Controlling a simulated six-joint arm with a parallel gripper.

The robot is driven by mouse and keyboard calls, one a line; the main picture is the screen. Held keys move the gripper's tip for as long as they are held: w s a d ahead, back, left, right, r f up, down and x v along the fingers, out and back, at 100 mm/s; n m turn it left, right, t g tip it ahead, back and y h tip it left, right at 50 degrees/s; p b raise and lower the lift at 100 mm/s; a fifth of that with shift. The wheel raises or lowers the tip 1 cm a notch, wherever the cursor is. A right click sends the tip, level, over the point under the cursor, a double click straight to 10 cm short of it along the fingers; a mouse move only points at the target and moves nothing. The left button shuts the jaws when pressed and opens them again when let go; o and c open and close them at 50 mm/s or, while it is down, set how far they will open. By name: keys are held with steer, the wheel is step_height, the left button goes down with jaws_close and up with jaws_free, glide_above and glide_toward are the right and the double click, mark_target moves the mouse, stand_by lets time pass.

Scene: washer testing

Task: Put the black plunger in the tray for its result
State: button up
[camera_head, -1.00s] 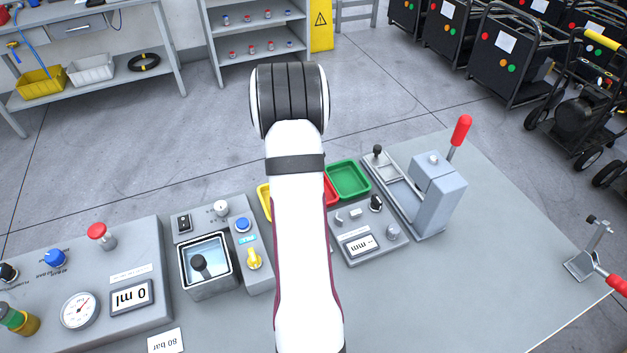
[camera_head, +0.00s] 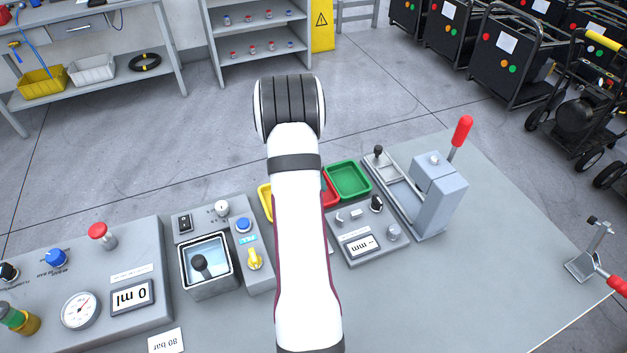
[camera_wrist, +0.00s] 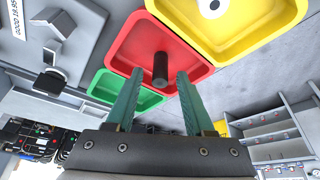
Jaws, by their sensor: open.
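In the wrist view, a black plunger (camera_wrist: 160,70) shows as a dark cylinder within the red tray (camera_wrist: 122,47), seeming to stand on its floor. My gripper (camera_wrist: 160,76) is open, its two green fingers apart on either side of the plunger, with gaps between. The yellow tray (camera_wrist: 262,42) holds a white ring-like part (camera_wrist: 212,6). The green tray (camera_wrist: 103,88) is partly behind a finger. In the head view my arm hides the gripper, the plunger and most of the red tray (camera_head: 329,190); the green tray (camera_head: 349,180) is clear.
A gauge block with a display (camera_head: 362,246) and a lever press (camera_head: 440,190) stand right of my arm.

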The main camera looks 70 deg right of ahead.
steer(key=s+v, duration=0.1)
steer(key=v, duration=1.1)
steer(key=w+a+r+n+t+y, duration=0.1)
steer(key=w+a+r+n, duration=0.15)
steer(key=a, duration=0.55)
steer(key=w+a+r+n, duration=0.2)
steer(key=w+a+r, duration=0.1)
steer(key=a, duration=0.4)
steer(key=s+a+r+n+y, duration=0.1)
steer(key=s+a+n, duration=0.15)
steer(key=a, duration=0.65)
steer(key=s+a+r+n+y, duration=0.1)
steer(key=a+r+n+y, duration=0.15)
steer(key=a, duration=0.75)
steer(key=s+a+f+n+y, duration=0.1)
steer(key=s+a+n, duration=0.4)
steer(key=s+a, duration=0.3)
steer(key=a, duration=0.2)
steer(key=shift+s+a+f+y, duration=0.25)
steer(key=shift+a+y, duration=0.1)
